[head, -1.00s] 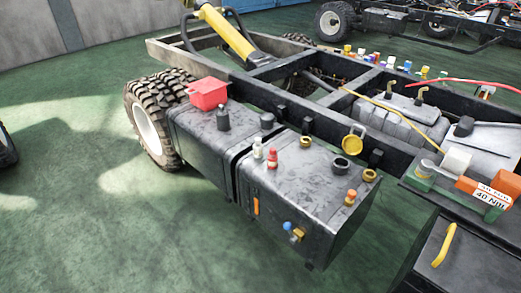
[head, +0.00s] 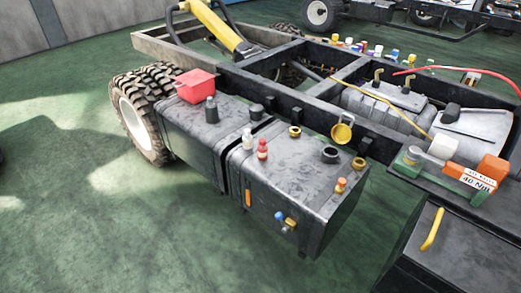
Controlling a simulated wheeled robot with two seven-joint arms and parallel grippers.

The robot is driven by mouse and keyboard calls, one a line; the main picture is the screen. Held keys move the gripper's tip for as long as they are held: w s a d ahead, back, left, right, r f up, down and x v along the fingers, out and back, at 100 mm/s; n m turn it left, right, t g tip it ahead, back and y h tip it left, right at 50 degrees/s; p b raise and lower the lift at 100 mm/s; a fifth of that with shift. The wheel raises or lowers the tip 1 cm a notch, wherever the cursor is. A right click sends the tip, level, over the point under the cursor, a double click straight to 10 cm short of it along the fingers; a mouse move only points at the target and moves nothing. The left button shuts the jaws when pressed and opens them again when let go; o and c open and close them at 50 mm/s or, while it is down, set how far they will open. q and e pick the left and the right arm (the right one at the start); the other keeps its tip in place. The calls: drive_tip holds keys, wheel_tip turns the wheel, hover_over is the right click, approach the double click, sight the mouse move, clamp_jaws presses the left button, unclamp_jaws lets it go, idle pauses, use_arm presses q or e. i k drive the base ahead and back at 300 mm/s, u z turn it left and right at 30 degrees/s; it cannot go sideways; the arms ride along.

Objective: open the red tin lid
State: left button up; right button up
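A red tin (head: 195,86) sits at the far left end of the dark fuel tanks, next to the muddy tyre. Its top looks lighter red; the lid's edge and whether it is shut are too small to tell. A small red bottle (head: 262,148) stands on the nearer tank, beside a white one. Neither of my grippers shows in the head view.
Two dark tanks (head: 290,185) hang along the chassis frame (head: 290,97), with caps and small bottles on top. A green and orange tool (head: 457,178) and a dark box with a yellow handle (head: 433,229) are at the right. Green floor (head: 90,220) is clear at lower left.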

sight(195, 77)
drive_tip(key=u, duration=0.15)
drive_tip(key=i, duration=0.25)
drive_tip(key=u, duration=0.95)
drive_tip(key=i, duration=1.05)
drive_tip(key=u, duration=0.35)
